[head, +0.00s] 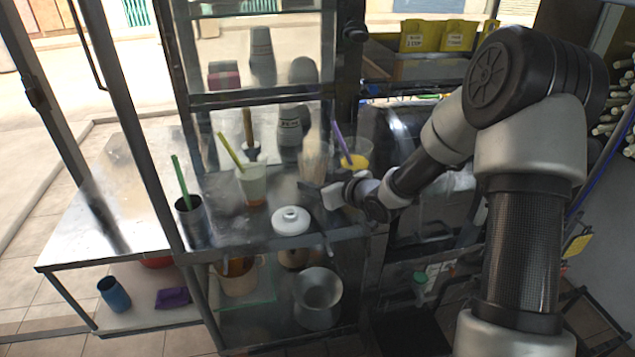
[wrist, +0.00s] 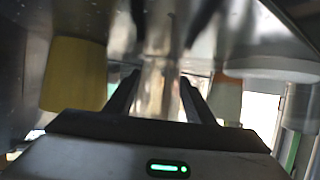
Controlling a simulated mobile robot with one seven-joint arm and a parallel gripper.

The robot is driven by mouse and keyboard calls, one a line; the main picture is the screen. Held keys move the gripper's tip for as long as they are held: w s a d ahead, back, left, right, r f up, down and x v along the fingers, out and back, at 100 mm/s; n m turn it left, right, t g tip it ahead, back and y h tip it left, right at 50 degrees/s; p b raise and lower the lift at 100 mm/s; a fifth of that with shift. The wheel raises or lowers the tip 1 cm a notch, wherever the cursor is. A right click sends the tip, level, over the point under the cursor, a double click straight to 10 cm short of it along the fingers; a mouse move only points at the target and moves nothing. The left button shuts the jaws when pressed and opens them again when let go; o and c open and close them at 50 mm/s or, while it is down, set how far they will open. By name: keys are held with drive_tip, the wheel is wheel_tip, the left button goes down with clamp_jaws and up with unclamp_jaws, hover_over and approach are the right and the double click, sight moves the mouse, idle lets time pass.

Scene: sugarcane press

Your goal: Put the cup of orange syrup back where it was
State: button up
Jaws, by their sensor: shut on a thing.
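My gripper (head: 318,190) reaches in from the right, low over the metal counter. It is shut on a clear, pale-brown cup-like thing (head: 313,165), which also shows between the fingers in the wrist view (wrist: 158,85). I cannot make out its contents, or whether it touches the counter. A clear cup with orange at its bottom and a green straw (head: 252,185) stands to the left, apart from my gripper. A cup of yellow-orange liquid (head: 355,160) with a purple straw stands just behind my gripper; it looks yellow in the wrist view (wrist: 75,75).
A white round lid-like thing (head: 291,221) lies near the counter's front edge. A dark metal cup (head: 192,220) with a green stick stands left. Grey stacked cups (head: 290,125) stand behind. A frame post (head: 160,170) crosses the left side; the left counter (head: 110,205) is bare.

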drive_tip(key=shift+f, duration=0.15)
drive_tip(key=o, duration=1)
drive_tip(key=shift+o, duration=0.2)
drive_tip(key=shift+r, duration=0.35)
drive_tip(key=p+v, duration=0.1)
drive_tip(key=v, duration=1.1)
drive_tip(key=shift+d+f, duration=0.1)
drive_tip(key=shift+f, duration=0.05)
